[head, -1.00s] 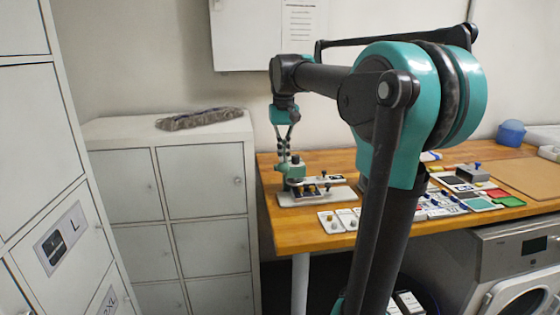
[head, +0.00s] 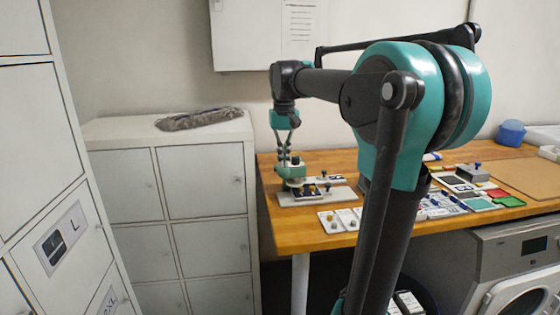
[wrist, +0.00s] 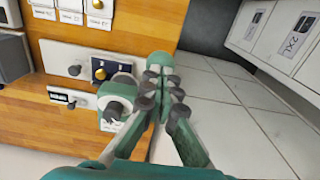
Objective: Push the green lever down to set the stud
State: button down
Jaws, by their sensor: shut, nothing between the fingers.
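The green stud press (head: 297,172) stands on a pale base plate at the left end of the wooden table. In the wrist view its green body with a thick grey cylinder (wrist: 116,106) is left of my fingers. My gripper (head: 284,168) is shut and empty, pointing down at the left side of the press. In the wrist view its closed fingertips (wrist: 160,65) lie beside the press, near the table edge.
A pale board with small dark fittings and a yellow knob (wrist: 99,74) lies beside the press. White cards with knobs (head: 331,221) lie towards the front edge. A grey locker cabinet (head: 190,135) stands left of the table.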

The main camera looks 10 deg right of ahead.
aim_at(284, 169)
jog(key=shift+s+f, duration=0.25)
jog(key=shift+f, duration=1.05)
jog(key=shift+s+f, duration=0.1)
jog(key=shift+f, duration=0.25)
dwell(0.4)
notch_tip(284, 169, up, 13)
dwell(1.7)
